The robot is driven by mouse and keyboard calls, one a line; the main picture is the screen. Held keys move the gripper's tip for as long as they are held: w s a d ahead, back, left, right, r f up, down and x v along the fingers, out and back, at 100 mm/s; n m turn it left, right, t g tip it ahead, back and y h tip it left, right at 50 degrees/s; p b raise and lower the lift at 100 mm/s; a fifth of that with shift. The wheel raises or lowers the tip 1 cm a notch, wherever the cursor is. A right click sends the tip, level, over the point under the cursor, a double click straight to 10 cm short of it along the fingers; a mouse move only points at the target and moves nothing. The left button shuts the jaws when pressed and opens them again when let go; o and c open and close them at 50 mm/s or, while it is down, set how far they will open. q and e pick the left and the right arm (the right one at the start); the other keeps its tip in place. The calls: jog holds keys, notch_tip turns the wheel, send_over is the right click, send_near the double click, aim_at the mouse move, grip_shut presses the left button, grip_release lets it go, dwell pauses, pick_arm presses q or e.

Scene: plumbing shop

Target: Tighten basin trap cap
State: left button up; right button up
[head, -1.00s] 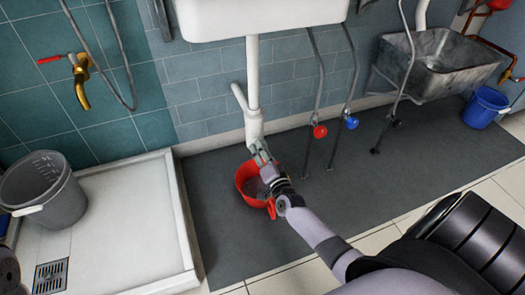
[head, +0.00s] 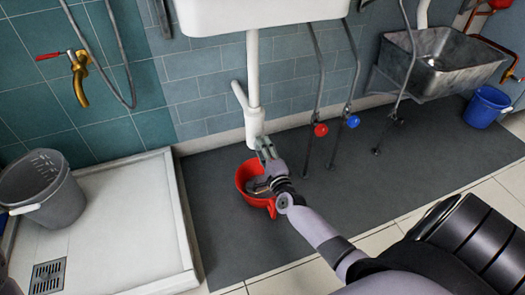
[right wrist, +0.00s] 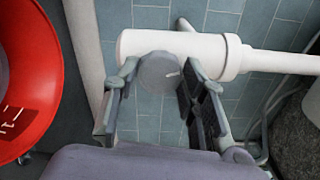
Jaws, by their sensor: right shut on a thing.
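The white basin trap (head: 254,122) hangs on the pipe below the basin (head: 262,12). In the right wrist view the trap (right wrist: 200,47) lies across the picture. Its round grey cap (right wrist: 158,73), with a small pale mark on its face, sits between the fingers of my right gripper (right wrist: 157,85). The right gripper is shut on the cap. In the head view the right gripper (head: 265,148) is just below the trap, and the cap is hidden there. My left gripper is out of view.
A red bucket (head: 242,178) stands on the dark mat (head: 222,235) below the trap, close to my right gripper. Red (head: 320,130) and blue (head: 352,121) valve handles are to the right. A shower tray (head: 115,245) with a grey bucket (head: 58,200) is at left.

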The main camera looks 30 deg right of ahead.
jog(key=shift+m, duration=0.6)
jog(key=o, duration=1.2)
jog(key=shift+c, duration=0.2)
jog(key=v, duration=1.2)
